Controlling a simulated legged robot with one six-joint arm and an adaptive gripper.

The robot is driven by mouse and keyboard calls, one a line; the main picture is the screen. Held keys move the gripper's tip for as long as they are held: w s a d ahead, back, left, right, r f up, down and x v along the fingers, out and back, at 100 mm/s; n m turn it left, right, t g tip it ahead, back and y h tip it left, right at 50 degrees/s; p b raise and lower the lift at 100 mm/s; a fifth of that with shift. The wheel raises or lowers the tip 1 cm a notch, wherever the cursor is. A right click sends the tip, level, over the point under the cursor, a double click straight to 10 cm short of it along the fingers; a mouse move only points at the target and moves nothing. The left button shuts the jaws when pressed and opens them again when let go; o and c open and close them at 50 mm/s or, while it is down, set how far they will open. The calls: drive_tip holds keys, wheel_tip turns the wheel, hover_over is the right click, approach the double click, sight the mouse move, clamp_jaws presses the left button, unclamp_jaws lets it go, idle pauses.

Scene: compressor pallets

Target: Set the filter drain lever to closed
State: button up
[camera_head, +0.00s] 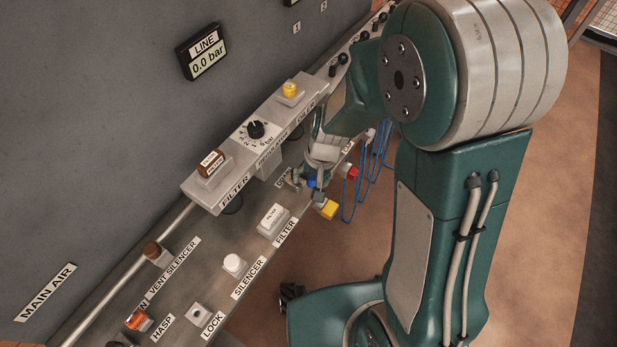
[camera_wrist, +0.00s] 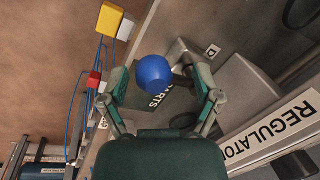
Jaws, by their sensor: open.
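A round blue knob (camera_wrist: 154,70) sits between the two fingers of my gripper (camera_wrist: 163,85) in the wrist view. The fingers are apart, with a visible gap on the right side of the knob; whether the left finger touches it is unclear. A grey stem shows behind the knob's right side. In the head view the blue knob (camera_head: 311,182) is a small patch just below my gripper (camera_head: 318,172), beside the bench. My arm hides part of this area in the head view.
The filter housing (camera_head: 205,190) and regulator dial (camera_head: 255,130) stand along the wall side. Yellow (camera_head: 327,208) and red (camera_head: 350,172) blocks and blue cords (camera_head: 365,175) hang near the bench edge. A white filter box (camera_head: 273,220) lies nearer. Open floor (camera_wrist: 50,60) shows left in the wrist view.

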wheel_tip(320, 180, up, 12)
drive_tip(key=d, duration=0.1)
drive_tip(key=shift+d+f, duration=0.25)
drive_tip(key=shift+d, duration=0.15)
drive_tip(key=shift+f, duration=0.1)
drive_tip(key=shift+n, duration=0.5)
drive_tip(key=f, duration=0.4)
drive_tip(key=a+f, duration=0.1)
drive_tip(key=f, duration=0.6)
drive_tip(key=shift+w+a+f, duration=0.15)
drive_tip(key=shift+a+f, duration=0.05)
drive_tip(key=shift+f, duration=0.1)
drive_tip(key=shift+c, duration=0.3)
